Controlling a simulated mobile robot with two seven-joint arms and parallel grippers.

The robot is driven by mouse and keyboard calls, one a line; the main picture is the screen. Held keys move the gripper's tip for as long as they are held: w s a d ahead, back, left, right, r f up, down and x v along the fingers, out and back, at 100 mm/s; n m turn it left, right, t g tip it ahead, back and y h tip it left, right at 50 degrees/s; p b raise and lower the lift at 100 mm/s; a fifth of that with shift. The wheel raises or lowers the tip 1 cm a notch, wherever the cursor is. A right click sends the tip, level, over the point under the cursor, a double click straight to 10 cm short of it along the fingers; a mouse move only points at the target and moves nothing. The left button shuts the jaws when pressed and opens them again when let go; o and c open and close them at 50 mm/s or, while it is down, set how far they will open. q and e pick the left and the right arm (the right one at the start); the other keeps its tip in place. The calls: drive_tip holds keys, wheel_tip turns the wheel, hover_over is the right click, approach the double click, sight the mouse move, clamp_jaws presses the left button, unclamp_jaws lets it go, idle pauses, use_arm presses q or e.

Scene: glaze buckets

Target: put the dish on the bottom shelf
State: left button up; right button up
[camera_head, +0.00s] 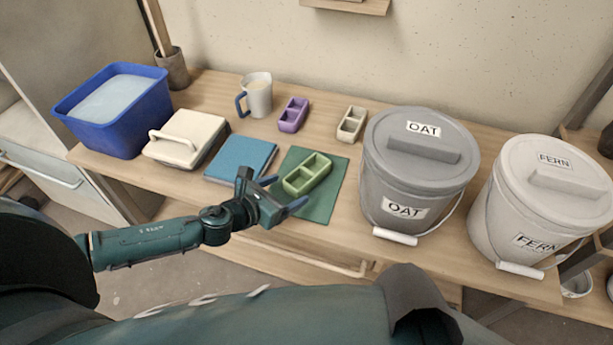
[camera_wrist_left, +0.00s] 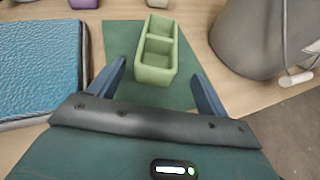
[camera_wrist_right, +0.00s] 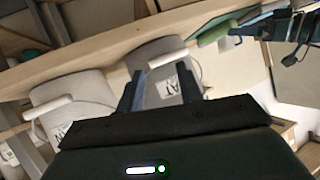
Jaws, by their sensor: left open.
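A green two-compartment dish (camera_head: 307,174) sits on a dark green mat (camera_head: 322,203) near the table's front edge. My left gripper (camera_head: 279,197) is open just in front of it. In the left wrist view the dish (camera_wrist_left: 155,60) lies ahead, between the lines of the two open fingers (camera_wrist_left: 158,84), and they are not closed on it. A purple dish (camera_head: 293,115) and a beige dish (camera_head: 352,124) of the same kind stand farther back. My right gripper shows in the right wrist view (camera_wrist_right: 160,88), open and empty, with the buckets beyond it.
A grey OAT bucket (camera_head: 420,165) and a white FERN bucket (camera_head: 545,200) stand right of the mat. A blue book-like slab (camera_head: 240,159), lidded box (camera_head: 187,138), blue tub (camera_head: 114,105) and mug (camera_head: 257,96) stand left. Shelving with a bowl (camera_head: 577,286) shows at the right edge.

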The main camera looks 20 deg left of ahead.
sight(306, 177)
use_arm(q)
drive_tip(key=shift+x, duration=1)
drive_tip(key=shift+b+x, duration=0.35)
drive_tip(key=shift+x, duration=2.3)
drive_tip(key=shift+w+a+r, duration=0.15)
drive_tip(key=shift+a, duration=0.05)
